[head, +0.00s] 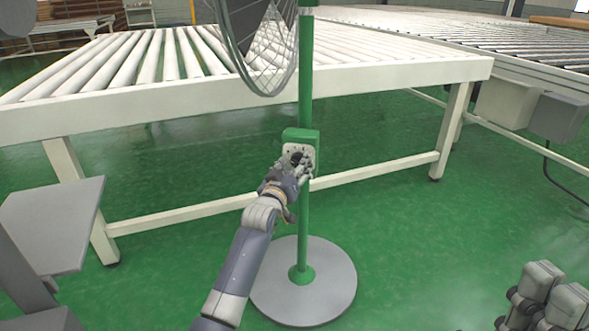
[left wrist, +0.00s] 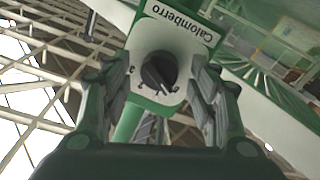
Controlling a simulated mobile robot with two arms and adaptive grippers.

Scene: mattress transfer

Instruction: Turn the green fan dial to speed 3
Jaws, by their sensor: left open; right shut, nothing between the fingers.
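The green fan stands on a round grey base (head: 303,281) with a green pole (head: 305,95). Its green control box (head: 303,134) is partway up the pole and has a pale face plate. In the left wrist view the black dial (left wrist: 158,72) sits on that plate, with small marks around it too small to read. The dial's pale pointer line points toward the picture's bottom, slightly right. My left gripper (head: 301,168) is open at the box. Its fingers (left wrist: 160,82) stand either side of the dial, apparently apart from it. My right gripper (head: 545,297) is shut and empty at lower right.
A white roller conveyor table (head: 400,75) stands behind the fan, with a low crossbar (head: 385,167) behind the pole. The fan's wire cage (head: 270,50) hangs above my left gripper. A grey panel (head: 55,220) is at left. The green floor right of the base is clear.

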